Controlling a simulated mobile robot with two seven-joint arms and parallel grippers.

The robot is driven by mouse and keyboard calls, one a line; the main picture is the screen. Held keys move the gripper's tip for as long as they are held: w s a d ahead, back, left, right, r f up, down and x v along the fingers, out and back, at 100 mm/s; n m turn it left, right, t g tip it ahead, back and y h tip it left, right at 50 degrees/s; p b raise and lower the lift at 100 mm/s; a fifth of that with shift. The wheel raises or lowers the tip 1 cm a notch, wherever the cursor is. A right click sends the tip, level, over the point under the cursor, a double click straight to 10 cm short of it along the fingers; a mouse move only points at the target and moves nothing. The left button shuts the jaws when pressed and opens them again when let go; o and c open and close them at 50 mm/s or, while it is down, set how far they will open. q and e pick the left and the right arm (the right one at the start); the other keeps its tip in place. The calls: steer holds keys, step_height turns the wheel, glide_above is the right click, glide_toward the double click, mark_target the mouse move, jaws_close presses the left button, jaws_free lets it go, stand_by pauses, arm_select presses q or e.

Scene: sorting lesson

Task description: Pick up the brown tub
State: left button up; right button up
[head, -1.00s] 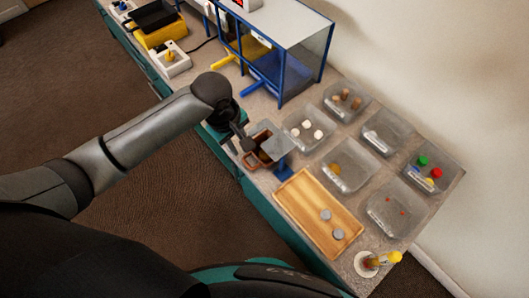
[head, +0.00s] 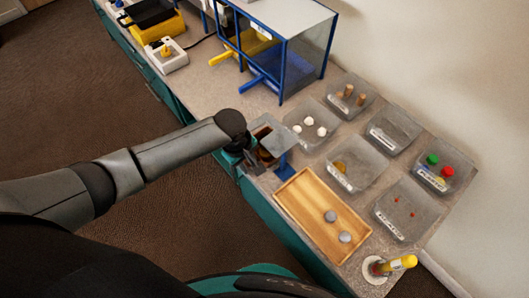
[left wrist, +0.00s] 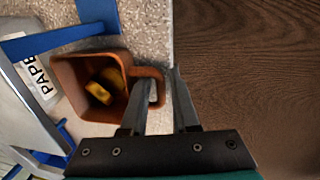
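The brown tub (head: 264,157) stands on the bench's near edge, partly hidden by my arm and a grey plate in the head view. In the left wrist view the brown tub (left wrist: 91,62) has a square mouth, yellow pieces inside and a loop handle (left wrist: 156,74) on its right side. My left gripper (head: 247,160) is at the handle side of the tub. My right gripper is out of view.
A grey plate on a blue stand (head: 284,172) is close beside the tub. A wooden tray (head: 293,205) with two grey discs lies nearer. Several clear bins (head: 358,183) fill the right side. A blue-framed case (head: 285,60) stands behind.

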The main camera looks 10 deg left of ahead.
arm_select(q)
steer(key=shift+c, duration=0.3)
jaws_close()
steer(key=shift+r, duration=0.1)
stand_by(0.4)
steer(key=shift+r+p, duration=0.4)
steer(key=shift+r, duration=0.15)
step_height(320, 180, up, 3)
steer(key=shift+f+p, duration=0.2)
steer(key=shift+p, duration=0.4)
steer(key=s+a+p, duration=0.3)
steer(key=s+a, duration=0.8)
steer(key=s, duration=0.3)
steer(key=shift+f, duration=0.2)
steer(key=shift+s, duration=0.15)
